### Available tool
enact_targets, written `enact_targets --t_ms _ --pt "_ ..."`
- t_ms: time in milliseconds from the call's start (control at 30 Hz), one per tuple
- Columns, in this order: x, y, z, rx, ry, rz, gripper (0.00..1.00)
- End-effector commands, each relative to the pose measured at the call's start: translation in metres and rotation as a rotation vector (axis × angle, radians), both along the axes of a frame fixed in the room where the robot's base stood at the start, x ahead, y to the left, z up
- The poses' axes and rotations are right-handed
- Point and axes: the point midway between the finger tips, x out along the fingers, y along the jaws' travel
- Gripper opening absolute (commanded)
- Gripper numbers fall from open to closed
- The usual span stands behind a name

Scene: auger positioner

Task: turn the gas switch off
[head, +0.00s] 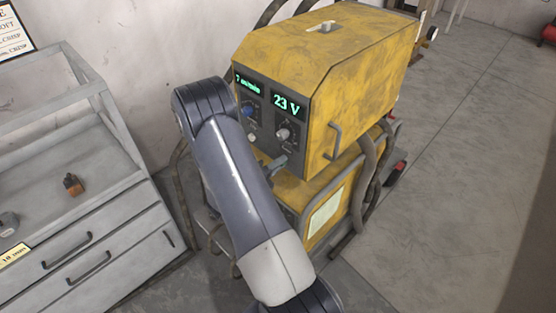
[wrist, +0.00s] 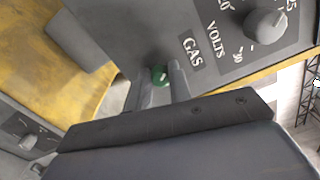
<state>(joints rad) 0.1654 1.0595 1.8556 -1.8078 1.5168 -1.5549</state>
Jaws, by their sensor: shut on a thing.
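The gas switch (wrist: 159,72) is a small green knob below the "GAS" label on the grey front panel (wrist: 140,22) of the welding machine. In the wrist view, my gripper (wrist: 162,82) has its two fingers on either side of the switch, shut on it. The fingers hide part of the switch, and its exact setting is hard to read. In the head view, the yellow machine (head: 330,65) stands in the middle. My arm covers the lower left of its panel, and I cannot make out the switch there.
The volts knob (wrist: 265,25) sits close by on the same panel. The display (head: 287,105) reads 23 V, and a blue knob (head: 248,110) is to its left. A handle (head: 333,143) and hoses (head: 368,165) stick out at the right. A grey drawer cabinet (head: 105,235) stands at left. The floor at right is clear.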

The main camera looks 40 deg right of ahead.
Motion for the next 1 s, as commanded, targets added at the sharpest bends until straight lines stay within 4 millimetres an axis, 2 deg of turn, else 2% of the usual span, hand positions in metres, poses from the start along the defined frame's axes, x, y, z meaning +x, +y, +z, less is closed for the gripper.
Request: enact_targets --t_ms 400,1000 --pt "0.0007 0.0002 0.0004 -0.017 0.213 0.002 0.00" --pt "0.0010 0.0002 -0.0006 -0.020 0.250 0.003 0.00"
